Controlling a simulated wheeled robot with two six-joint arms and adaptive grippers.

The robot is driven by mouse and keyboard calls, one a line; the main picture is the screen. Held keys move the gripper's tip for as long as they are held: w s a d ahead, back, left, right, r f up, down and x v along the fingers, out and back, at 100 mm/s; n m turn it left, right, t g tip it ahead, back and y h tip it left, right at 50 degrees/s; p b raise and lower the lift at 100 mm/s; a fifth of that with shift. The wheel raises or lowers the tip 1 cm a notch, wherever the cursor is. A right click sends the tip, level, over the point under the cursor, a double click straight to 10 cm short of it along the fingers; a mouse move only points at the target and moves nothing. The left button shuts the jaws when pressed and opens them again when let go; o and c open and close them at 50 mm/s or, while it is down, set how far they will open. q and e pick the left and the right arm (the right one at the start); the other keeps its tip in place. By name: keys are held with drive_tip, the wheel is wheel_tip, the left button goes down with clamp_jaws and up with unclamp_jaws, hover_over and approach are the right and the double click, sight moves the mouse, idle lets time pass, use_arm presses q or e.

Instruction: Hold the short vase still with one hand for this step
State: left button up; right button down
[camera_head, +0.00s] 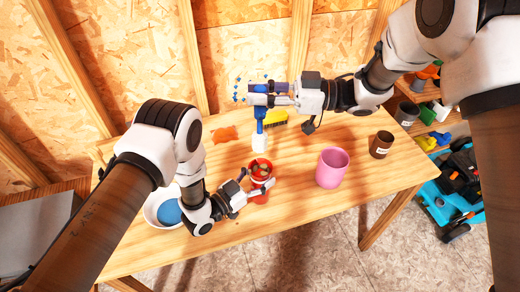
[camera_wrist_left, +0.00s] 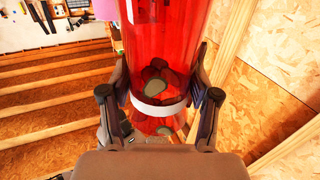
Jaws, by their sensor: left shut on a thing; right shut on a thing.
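A red translucent vase (camera_head: 261,195) with dark and greenish pebbles in it stands upright on the wooden table. My left gripper (camera_head: 256,187) is shut around its body. In the left wrist view, the red vase (camera_wrist_left: 165,40) sits between both fingers of my left gripper (camera_wrist_left: 160,105), with a pale band near the pebbles. My right gripper (camera_head: 270,94) is raised above the table behind the vase. It is shut on a blue thing (camera_head: 260,113), with small blue specks beside it; its exact shape is unclear.
A pink cup (camera_head: 332,168) and a dark labelled cup (camera_head: 381,145) stand to the right on the table (camera_head: 310,205). A white bowl (camera_head: 152,208) with something blue is partly behind my left arm. A white object (camera_head: 259,144), yellow brush (camera_head: 275,117) and orange cloth (camera_head: 225,134) are farther back.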

sight(263, 133)
wheel_tip(263, 133, down, 3)
drive_tip(key=shift+w+d+f, duration=0.1)
drive_tip(key=shift+f, duration=6.4)
drive_tip(key=shift+r, duration=2.3)
drive_tip(key=shift+f, duration=2.3)
drive_tip(key=shift+r, duration=2.3)
